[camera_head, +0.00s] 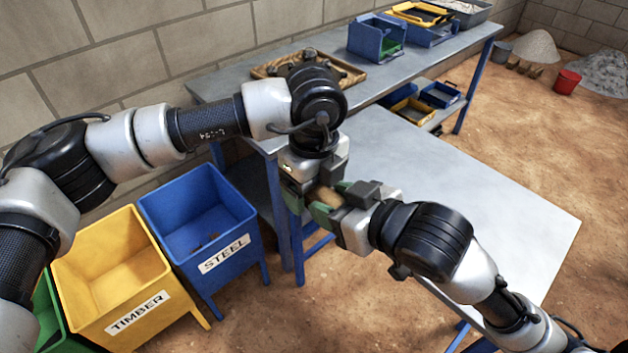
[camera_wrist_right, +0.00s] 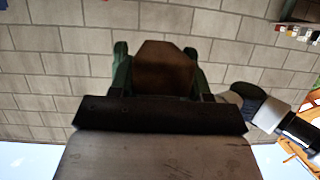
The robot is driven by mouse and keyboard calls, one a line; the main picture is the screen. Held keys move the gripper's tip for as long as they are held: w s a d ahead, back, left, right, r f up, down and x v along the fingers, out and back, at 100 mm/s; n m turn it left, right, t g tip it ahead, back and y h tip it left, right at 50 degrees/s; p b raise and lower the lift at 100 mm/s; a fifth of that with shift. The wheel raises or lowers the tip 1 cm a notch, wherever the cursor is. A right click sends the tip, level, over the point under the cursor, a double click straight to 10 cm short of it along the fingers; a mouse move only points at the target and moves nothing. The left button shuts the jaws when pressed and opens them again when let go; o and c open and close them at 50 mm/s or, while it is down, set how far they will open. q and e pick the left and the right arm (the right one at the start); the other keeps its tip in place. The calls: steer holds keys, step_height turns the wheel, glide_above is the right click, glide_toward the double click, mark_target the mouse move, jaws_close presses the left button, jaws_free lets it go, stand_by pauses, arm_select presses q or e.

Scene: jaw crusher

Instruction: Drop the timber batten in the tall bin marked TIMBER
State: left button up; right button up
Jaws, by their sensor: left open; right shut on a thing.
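The timber batten is a short brown wooden piece (camera_head: 328,196), mostly hidden between the fingers. My right gripper (camera_head: 332,202) is shut on it above the floor, beside the blue bin and the bench edge. In the right wrist view the batten (camera_wrist_right: 165,68) is a dark brown block between the green fingers. My left gripper (camera_head: 293,196) is open and points down close beside the right gripper; whether it touches the batten cannot be told. The tall yellow bin marked TIMBER (camera_head: 143,316) stands at lower left, away from both grippers. Its visible inside looks empty.
A blue bin marked STEEL (camera_head: 224,262) stands between the yellow bin and the grippers, with small dark pieces inside. A green bin (camera_head: 45,308) is cut off at left. A grey table (camera_head: 470,200) is at right; a bench behind bears a wooden tray (camera_head: 352,75).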

arm_select(q)
steer(key=c, duration=0.9)
steer(key=shift+c, duration=0.6)
arm_select(e)
steer(key=o, duration=1)
